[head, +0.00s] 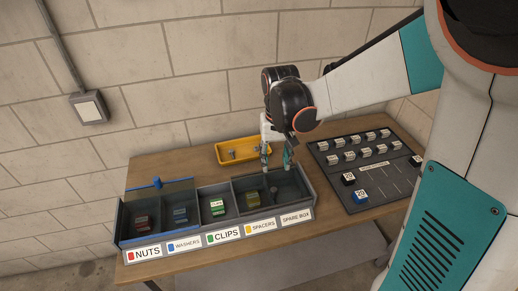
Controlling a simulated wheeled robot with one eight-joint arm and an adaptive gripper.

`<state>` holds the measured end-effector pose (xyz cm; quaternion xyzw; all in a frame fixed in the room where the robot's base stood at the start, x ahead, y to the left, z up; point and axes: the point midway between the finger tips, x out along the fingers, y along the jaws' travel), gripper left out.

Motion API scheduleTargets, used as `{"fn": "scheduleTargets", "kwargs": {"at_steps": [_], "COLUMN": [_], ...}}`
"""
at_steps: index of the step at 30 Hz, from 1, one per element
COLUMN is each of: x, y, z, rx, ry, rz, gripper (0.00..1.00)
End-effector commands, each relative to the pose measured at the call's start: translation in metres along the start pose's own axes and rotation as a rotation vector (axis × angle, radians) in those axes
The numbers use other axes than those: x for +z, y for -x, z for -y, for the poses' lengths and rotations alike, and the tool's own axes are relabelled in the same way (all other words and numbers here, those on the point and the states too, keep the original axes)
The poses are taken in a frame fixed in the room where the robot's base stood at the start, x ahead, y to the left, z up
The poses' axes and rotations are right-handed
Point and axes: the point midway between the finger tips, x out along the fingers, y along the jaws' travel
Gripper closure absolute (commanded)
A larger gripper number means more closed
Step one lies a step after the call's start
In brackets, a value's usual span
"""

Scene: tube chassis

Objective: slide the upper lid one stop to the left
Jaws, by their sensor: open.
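A long dark box (190,236) with several compartments in a row stands on the table. A clear lid (176,194) with a blue knob (157,182) lies over its left end, across the nuts and washers compartments. Whether this is the upper lid, or whether a second lid lies below it, I cannot tell. My gripper (276,163) points down, open, above the back of the right-end compartment, labelled spare box. A small dark upright shape (273,191) shows below the fingers; I cannot tell what it is or whether the fingers touch anything.
Small coloured packs, such as the green one (217,207), sit in the compartments. A yellow tray (232,152) with small parts stands behind. A dark panel (333,177) with several labelled blocks lies to the right. Bare wooden table (165,164) shows behind the box's left half.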

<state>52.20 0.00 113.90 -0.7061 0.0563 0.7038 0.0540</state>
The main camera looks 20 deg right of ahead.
Motion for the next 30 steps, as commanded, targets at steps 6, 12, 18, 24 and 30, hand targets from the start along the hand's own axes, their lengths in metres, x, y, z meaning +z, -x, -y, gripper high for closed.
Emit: {"fn": "scheduleTargets", "kwargs": {"at_steps": [6,12,18,24,30], "x": [-0.001,-0.001,-0.001,0.0,0.0], "y": [-0.017,-0.053,-0.093,-0.123,-0.137], "z": [0.0,0.0,0.0,0.0,0.0], "rx": [0.001,0.001,0.001,0.001,0.001], "ry": [-0.001,-0.001,-0.001,-0.001,-0.001], "rz": [0.007,0.006,0.005,0.005,0.005], "gripper": [0.59,0.59,0.59,0.59,0.59]}}
